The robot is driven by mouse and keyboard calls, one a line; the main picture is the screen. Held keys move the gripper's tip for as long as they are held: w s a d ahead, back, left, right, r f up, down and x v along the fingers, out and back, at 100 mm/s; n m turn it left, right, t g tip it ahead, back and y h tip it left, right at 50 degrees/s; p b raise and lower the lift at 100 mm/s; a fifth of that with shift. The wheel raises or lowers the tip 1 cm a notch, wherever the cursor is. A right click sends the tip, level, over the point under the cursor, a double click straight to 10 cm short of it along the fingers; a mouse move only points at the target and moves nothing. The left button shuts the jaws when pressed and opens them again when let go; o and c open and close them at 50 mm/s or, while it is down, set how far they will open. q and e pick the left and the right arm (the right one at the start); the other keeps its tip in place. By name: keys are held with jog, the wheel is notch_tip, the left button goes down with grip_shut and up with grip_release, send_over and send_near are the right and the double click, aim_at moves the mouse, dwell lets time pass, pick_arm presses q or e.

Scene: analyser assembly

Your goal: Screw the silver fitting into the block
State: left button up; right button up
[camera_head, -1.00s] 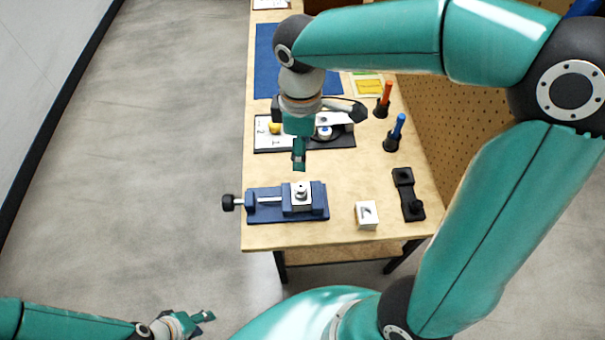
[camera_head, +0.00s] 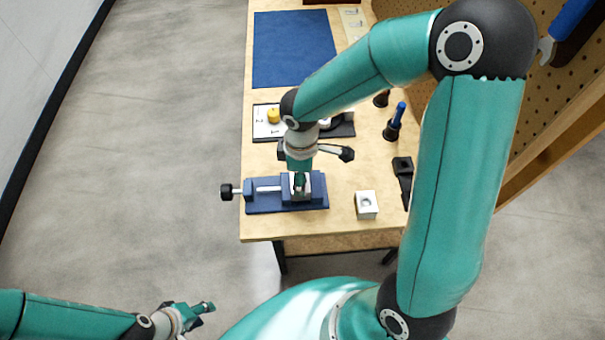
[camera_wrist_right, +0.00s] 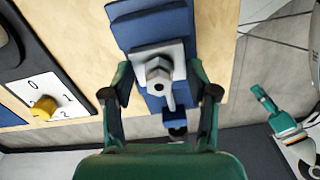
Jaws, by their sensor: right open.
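The blue vise (camera_head: 262,205) stands at the table's near left and clamps a light grey block (camera_wrist_right: 174,52). The silver fitting (camera_wrist_right: 158,75), a hex part with a hole in its end, sits upright on this block; how deep its thread is cannot be seen. My right gripper (camera_wrist_right: 160,93) is open above the vise, one finger on each side of the fitting, with visible gaps. In the head view my right gripper (camera_head: 299,185) hides most of the fitting and block. My left gripper (camera_head: 197,312) is at lower left, off the table and far from the vise; its finger gap is unclear.
A white cube (camera_head: 366,205) with a round hole stands right of the vise. A black holder (camera_head: 403,170) lies beyond it. A dial panel with a yellow knob (camera_head: 273,116) is behind the vise. A blue-handled tool (camera_head: 397,115) stands near the pegboard. A blue mat (camera_head: 295,45) lies further back.

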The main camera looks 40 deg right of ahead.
jog(key=shift+c, duration=0.2)
grip_shut()
jog(key=shift+f+m+b, duration=0.25)
jog(key=shift+m+b, duration=0.55)
jog(key=shift+b, duration=0.1)
jog(key=shift+m+b, duration=0.55)
jog(key=shift+m, duration=0.35)
jog(key=shift+r+m, duration=0.2)
jog(key=shift+m, duration=0.1)
jog(key=shift+f, duration=0.1)
jog(key=shift+f+m+b, duration=0.15)
jog(key=shift+m+b, duration=0.65)
jog(key=shift+s+a+m+b, duration=0.1)
jog(key=shift+m+b, duration=0.4)
jog(key=shift+m, duration=0.5)
jog(key=shift+r, duration=0.2)
